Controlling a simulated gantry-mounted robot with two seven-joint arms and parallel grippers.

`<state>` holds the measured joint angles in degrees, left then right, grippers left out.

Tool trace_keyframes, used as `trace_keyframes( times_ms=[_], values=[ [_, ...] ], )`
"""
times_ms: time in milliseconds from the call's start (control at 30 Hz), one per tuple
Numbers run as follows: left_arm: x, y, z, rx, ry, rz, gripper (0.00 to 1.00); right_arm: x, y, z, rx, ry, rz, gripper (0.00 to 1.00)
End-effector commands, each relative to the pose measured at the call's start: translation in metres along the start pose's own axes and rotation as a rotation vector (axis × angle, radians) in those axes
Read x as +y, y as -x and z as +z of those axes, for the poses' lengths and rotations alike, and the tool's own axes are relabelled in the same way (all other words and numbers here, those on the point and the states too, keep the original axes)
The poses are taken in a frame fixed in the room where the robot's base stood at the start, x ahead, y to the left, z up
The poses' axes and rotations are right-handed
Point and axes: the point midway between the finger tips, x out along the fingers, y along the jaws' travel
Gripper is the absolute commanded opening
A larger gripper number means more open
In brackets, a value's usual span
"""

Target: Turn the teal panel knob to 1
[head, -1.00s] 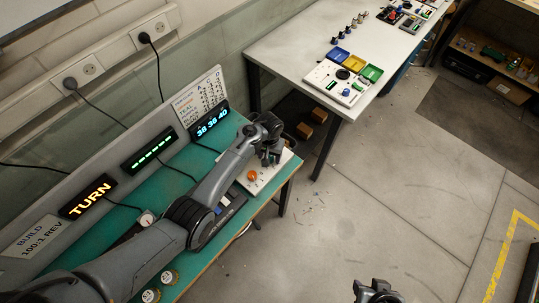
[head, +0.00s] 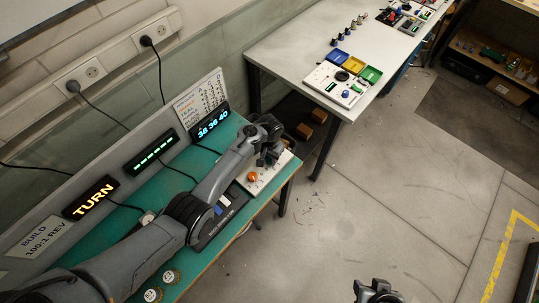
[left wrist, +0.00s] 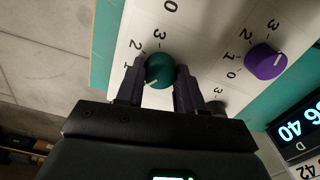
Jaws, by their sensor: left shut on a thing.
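The teal knob (left wrist: 159,70) stands on a white panel (left wrist: 205,30) in the left wrist view. Its white pointer line faces the lower left, toward the left finger. My left gripper (left wrist: 160,84) is shut on the teal knob, a finger on each side. In the head view the left gripper (head: 268,158) is over the panel at the bench's right end and hides the knob. My right gripper (head: 376,290) is at the bottom edge; its jaws are unclear.
A purple knob (left wrist: 265,62) with its own scale is on the same panel, right of the teal one. An orange knob (head: 253,176) is near the gripper. A lit blue display (head: 213,124) stands behind, and a sign (head: 91,197) reads TURN.

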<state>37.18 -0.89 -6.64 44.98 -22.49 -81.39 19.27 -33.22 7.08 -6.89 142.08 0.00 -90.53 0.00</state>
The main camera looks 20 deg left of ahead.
Motion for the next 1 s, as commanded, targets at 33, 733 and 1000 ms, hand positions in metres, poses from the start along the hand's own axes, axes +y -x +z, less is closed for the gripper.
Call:
trace_keyframes(
  times_ms=[33, 733, 1000],
  values=[
    [-0.001, 0.003, 0.0, -0.001, -0.037, -0.001, 0.07, 0.0, 0.005, -0.002, 0.0, -0.001, -0.001, 0.43],
    [0.0, 0.0, 0.0, -0.001, -0.53, 0.0, 0.07, -0.001, 0.019, -0.006, 0.001, -0.006, -0.005, 0.43],
    [0.0, 0.0, 0.0, 0.0, -0.584, 0.0, 0.07, 0.001, 0.02, -0.006, 0.0, 0.0, 0.0, 0.43]
  ],
)
